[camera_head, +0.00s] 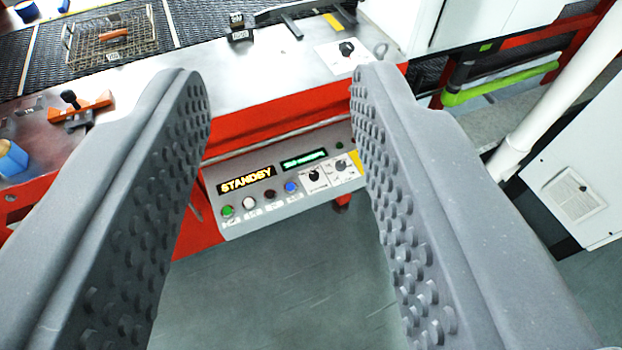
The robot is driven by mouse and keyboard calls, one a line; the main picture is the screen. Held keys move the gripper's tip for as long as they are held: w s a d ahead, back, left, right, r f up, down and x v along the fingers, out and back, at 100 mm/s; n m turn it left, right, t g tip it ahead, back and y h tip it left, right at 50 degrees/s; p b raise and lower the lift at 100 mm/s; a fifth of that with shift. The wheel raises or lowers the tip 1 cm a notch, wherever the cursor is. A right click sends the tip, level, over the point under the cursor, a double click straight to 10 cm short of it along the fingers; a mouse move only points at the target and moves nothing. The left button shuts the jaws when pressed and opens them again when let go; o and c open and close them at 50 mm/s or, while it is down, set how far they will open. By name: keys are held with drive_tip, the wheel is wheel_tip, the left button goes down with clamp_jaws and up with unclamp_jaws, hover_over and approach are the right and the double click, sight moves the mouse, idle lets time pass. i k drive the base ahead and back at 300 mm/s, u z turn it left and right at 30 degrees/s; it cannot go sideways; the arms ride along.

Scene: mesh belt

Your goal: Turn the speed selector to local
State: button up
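A grey control panel (285,206) hangs on the front of the red-sided machine, seen between my fingers. Two rotary knobs sit at its right: a black knob (314,175) on a white plate and a grey knob (342,166) beside a yellow patch. A third, black knob (347,48) is on a white plate on the machine's top. The labels are too small to read, so I cannot tell which is the speed selector. My gripper (281,78) is open and empty, its studded fingers wide apart. The right finger hides the panel's right end.
The panel has an amber STANDBY display (246,180), a green display (304,159) and several buttons. A wire basket (105,40) sits on the dark mesh belt (35,60). A white pipe (550,95) and cabinet (580,160) stand at right. Floor below the panel is clear.

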sight(314, 176)
drive_tip(key=u, duration=0.4)
drive_tip(key=i, duration=1.35)
drive_tip(key=z, duration=0.35)
